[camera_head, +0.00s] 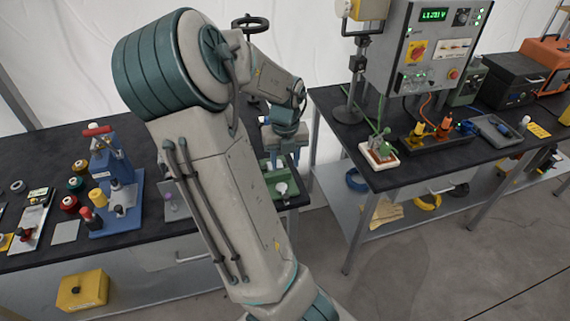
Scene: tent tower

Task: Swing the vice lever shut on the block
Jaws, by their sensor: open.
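A green fixture (278,183), which looks like the vice, sits at the right end of the left bench, with a round white part on it. My arm hides much of it, and I cannot make out its lever, its jaws or the block. My gripper (284,146) is just above and behind the green fixture, pointing down. It is open, but small and partly covered; I cannot tell whether it touches anything.
A blue press (118,200) with a red handle and several coloured spools stand on the left bench (150,248). The right bench (425,175) holds a control panel (425,50) and a white-and-red base (379,155) with a green rod. A floor gap separates the benches.

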